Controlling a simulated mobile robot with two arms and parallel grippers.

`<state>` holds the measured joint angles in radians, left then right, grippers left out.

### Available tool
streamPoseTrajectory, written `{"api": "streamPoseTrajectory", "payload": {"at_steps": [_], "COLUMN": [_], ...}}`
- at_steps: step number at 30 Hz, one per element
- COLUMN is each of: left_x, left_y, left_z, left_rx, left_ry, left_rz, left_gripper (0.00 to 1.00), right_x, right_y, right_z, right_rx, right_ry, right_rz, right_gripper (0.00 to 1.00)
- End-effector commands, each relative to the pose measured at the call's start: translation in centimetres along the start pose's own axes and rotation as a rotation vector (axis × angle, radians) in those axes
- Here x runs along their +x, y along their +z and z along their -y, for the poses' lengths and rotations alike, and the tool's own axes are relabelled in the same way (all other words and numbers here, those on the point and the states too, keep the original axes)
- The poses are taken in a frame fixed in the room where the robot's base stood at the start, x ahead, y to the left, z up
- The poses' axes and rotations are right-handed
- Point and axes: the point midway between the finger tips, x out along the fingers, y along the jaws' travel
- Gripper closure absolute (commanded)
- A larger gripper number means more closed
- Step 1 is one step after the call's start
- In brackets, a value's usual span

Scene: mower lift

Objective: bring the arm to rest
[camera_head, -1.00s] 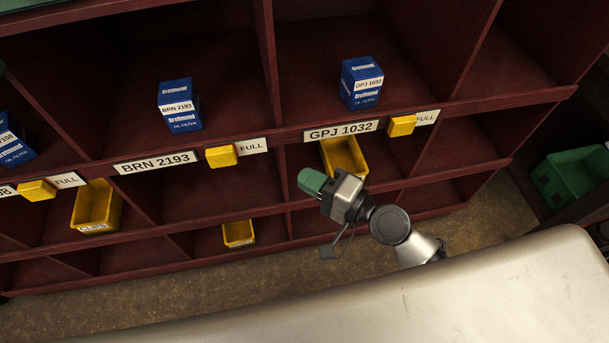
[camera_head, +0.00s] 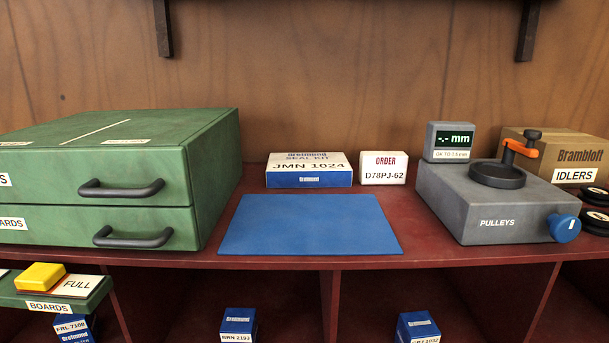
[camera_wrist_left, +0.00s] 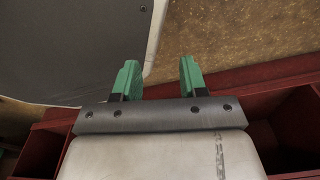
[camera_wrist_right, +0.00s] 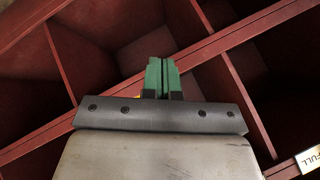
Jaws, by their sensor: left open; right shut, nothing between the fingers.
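My left gripper (camera_wrist_left: 156,80) shows in the left wrist view with its two green fingers apart and nothing between them. Below it are the floor and part of a dark red shelf (camera_wrist_left: 290,72). My right gripper (camera_wrist_right: 162,75) shows in the right wrist view with its green fingers together and empty, in front of the dark red shelf compartments (camera_wrist_right: 110,25). It is not clear whether it touches the shelf. Neither gripper shows in the head view.
Blue filter boxes (camera_head: 238,322) sit below.

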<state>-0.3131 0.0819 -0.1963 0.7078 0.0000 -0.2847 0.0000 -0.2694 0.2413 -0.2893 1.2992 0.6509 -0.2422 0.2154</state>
Motion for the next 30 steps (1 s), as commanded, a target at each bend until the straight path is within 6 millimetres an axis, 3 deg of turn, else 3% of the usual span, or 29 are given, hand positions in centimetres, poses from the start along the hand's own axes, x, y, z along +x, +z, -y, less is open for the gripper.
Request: {"api": "streamPoseTrajectory", "payload": {"at_steps": [1, 3, 6, 9, 12, 17, 30], "left_x": [-1.4, -2.3, -3.3, -4.0, -4.4, -4.6, -4.6], "left_y": [0.2, 0.4, 0.8, 1.1, 1.3, 1.5, 1.5], "left_z": [0.0, 0.0, 0.0, 0.0, 0.1, 0.1, 0.1], "left_rx": [0.001, 0.001, 0.002, 0.002, 0.003, 0.003, 0.003], "left_ry": [0.000, 0.000, 0.000, 0.001, 0.001, 0.001, 0.001], "left_rz": [0.003, 0.003, 0.007, 0.008, 0.009, 0.010, 0.010], "left_gripper": [0.57, 0.57, 0.57, 0.57, 0.57, 0.57, 0.57], "right_x": [-0.8, -1.7, -3.9, -6.5, -8.5, -9.9, -9.9], "right_y": [2.9, 7.0, 12.8, 17.6, 20.9, 23.2, 23.2], "right_z": [-2.4, -5.7, -9.3, -11.7, -12.9, -13.7, -13.7], "right_rx": [-0.070, -0.181, -0.328, -0.447, -0.530, -0.589, -0.589], "right_ry": [0.086, 0.182, 0.279, 0.329, 0.348, 0.354, 0.354], "right_rz": [0.062, 0.154, 0.299, 0.428, 0.524, 0.592, 0.592], "right_gripper": [1.00, 1.00, 1.00, 1.00, 1.00, 1.00, 1.00]}}
